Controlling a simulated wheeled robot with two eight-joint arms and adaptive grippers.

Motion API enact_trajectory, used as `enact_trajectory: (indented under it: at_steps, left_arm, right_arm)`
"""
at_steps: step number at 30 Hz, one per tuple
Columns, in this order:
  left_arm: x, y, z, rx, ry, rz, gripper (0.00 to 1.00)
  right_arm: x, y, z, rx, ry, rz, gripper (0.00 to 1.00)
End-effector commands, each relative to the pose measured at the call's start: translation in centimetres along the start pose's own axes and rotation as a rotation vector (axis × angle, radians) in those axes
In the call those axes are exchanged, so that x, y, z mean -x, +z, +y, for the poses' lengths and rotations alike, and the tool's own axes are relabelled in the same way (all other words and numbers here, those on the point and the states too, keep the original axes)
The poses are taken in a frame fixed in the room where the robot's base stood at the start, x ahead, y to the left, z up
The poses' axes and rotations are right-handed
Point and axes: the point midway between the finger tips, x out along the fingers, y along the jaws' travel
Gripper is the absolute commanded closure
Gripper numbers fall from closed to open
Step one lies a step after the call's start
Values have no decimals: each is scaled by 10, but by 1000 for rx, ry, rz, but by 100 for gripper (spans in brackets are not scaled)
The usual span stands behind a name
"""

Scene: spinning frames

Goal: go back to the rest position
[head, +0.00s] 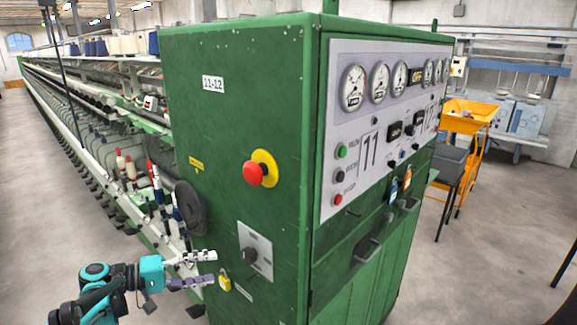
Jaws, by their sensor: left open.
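My left gripper (203,270) is in the lower left of the head view, in front of the spinning frame's green end cabinet (230,130). Its fingers are spread apart, point right and hold nothing. They overlap the cabinet's lower left edge in the picture, near a yellow padlock (224,281) and a dark knob on a grey plate (254,241). I cannot tell whether the fingertips touch the cabinet. My right gripper is not in the view.
A red emergency button (254,173) sticks out from the cabinet. Bobbins and spindles (130,170) line the machine at the left. An orange trolley (468,115) and a dark chair (447,165) stand at the right. The floor (480,275) at the lower right is mostly clear.

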Motion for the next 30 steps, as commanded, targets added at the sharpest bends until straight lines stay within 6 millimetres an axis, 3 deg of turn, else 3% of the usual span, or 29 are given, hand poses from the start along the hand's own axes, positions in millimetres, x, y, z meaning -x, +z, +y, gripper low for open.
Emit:
enact_trajectory:
  at_steps: [3,8,13,18,24,30]
  left_arm:
    - [-33,38,-3,-1,-162,-12,39]
    - [-59,99,-23,-58,-436,-8,39]
    - [-55,160,-53,-199,-706,14,39]
    - [-33,204,-83,-411,-929,48,39]
    - [-8,226,-103,-643,-1081,88,39]
    - [0,230,-108,-737,-1128,106,39]
  right_arm:
    - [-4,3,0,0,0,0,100]
    - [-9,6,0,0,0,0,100]
    - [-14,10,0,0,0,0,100]
    - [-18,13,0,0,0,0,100]
    - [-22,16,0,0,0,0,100]
    - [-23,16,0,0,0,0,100]
